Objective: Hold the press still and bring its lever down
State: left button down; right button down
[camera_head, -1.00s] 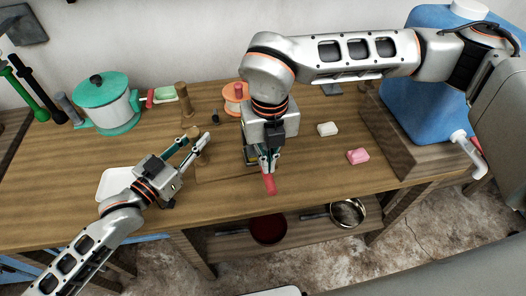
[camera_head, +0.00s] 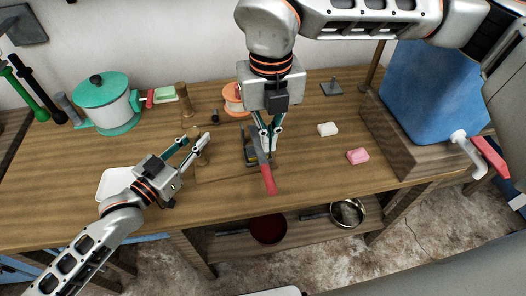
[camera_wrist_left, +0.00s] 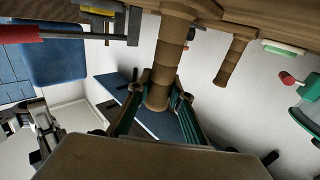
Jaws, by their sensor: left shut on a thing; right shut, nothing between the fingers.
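The press has a wooden base (camera_head: 222,172) on the table, with a dark metal part and a lever with a red handle (camera_head: 268,180) towards the front edge. The red handle also shows in the left wrist view (camera_wrist_left: 14,33). My left gripper (camera_head: 194,145) is shut on a turned wooden grip (camera_head: 202,157) at the left of the base; this grip stands between the fingers in the left wrist view (camera_wrist_left: 160,90). My right gripper (camera_head: 266,150) is shut and empty, fingers down at the lever just behind the red handle. I cannot tell whether it touches the lever. It partly hides the press.
A white soap (camera_head: 327,129) and a pink soap (camera_head: 357,156) lie to the right. A blue tank (camera_head: 425,95) stands at the right, a teal pot (camera_head: 106,102) at the back left. An orange round thing (camera_head: 231,100) is behind my right gripper. A white dish (camera_head: 116,183) lies left.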

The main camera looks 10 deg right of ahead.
pick_arm(q)
jog(key=c, duration=1.7)
grip_release()
jog(key=v, duration=1.2)
